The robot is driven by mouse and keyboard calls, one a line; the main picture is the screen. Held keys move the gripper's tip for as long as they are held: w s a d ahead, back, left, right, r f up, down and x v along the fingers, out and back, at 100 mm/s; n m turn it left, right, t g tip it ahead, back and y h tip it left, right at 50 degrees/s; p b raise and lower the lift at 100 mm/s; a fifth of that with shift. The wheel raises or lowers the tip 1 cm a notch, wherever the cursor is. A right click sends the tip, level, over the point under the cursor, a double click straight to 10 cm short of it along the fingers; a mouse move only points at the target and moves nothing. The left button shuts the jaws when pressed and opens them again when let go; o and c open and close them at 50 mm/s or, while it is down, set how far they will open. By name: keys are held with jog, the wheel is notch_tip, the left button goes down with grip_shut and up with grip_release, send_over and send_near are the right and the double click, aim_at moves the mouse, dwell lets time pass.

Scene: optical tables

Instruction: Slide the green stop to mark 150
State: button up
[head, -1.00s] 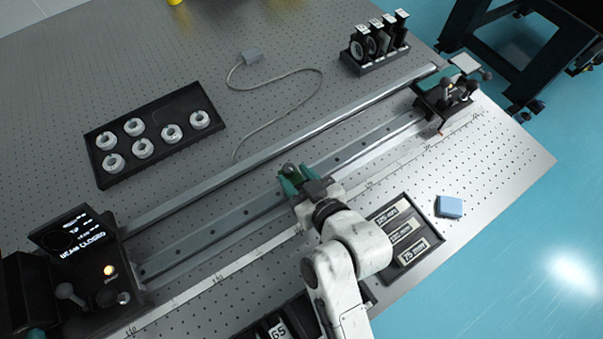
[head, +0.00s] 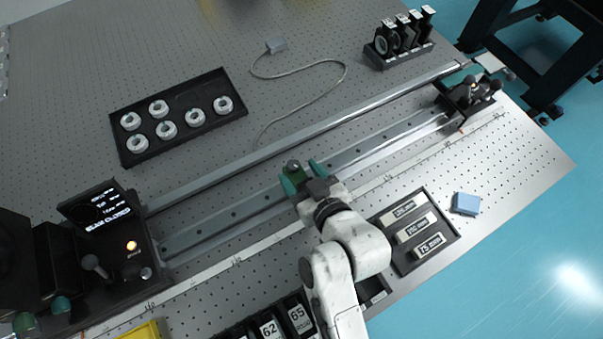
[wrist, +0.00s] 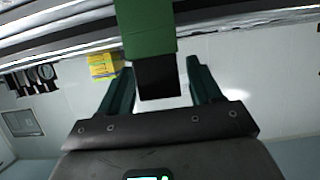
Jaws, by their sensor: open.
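The green stop (head: 296,177) sits on the grey rail (head: 220,221), near mid-length. In the wrist view it is a green block (wrist: 147,28) with a dark lower part (wrist: 157,80). My gripper (head: 303,176) is open, its teal fingers on either side of the stop. In the wrist view the fingers (wrist: 158,68) stand left and right of the dark part, with a gap visible on each side. A pale scale strip (head: 212,263) runs along the near side of the rail; its numbers are too small to read, and my arm hides part of it.
A black console (head: 115,240) stands at the rail's left end, a dark fixture (head: 468,92) at its right end. A tray of rings (head: 185,137) and a grey cable (head: 320,97) lie behind. Label trays (head: 440,253) and a blue block (head: 466,203) lie at the front right.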

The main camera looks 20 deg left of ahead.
jog(key=b+v, duration=0.1)
jog(key=v, duration=0.9)
jog(key=shift+s+d+r, duration=0.2)
jog(key=shift+d, duration=0.1)
dwell(0.4)
jog(key=w+d+f+m+h, duration=0.1)
jog(key=d+h, duration=0.1)
jog(key=d, duration=0.2)
jog(key=w+d+f+m+h, duration=0.1)
jog(key=d, duration=0.4)
jog(key=w+d+f+m+h, duration=0.1)
jog(key=d+m+h, duration=0.1)
jog(key=d, duration=0.2)
jog(key=shift+d+f+h, duration=0.3)
jog(key=shift+f, duration=0.05)
jog(key=s+d+f+m+g+h, duration=0.1)
jog(key=s+d+m+h, duration=0.15)
jog(key=d, duration=0.45)
jog(key=s+d+f+m+g+h, duration=0.1)
jog(key=d+m+g+h, duration=0.15)
jog(key=d, duration=0.45)
jog(key=s+d+f+m+g, duration=0.1)
jog(key=s+f+g, duration=0.1)
jog(key=s, duration=0.4)
jog(key=s+d+f+g, duration=0.2)
jog(key=s+f, duration=0.2)
jog(key=s, duration=0.1)
jog(key=shift+s+m, duration=0.4)
jog(key=shift+d+f, duration=0.15)
jog(key=shift+c, duration=0.4)
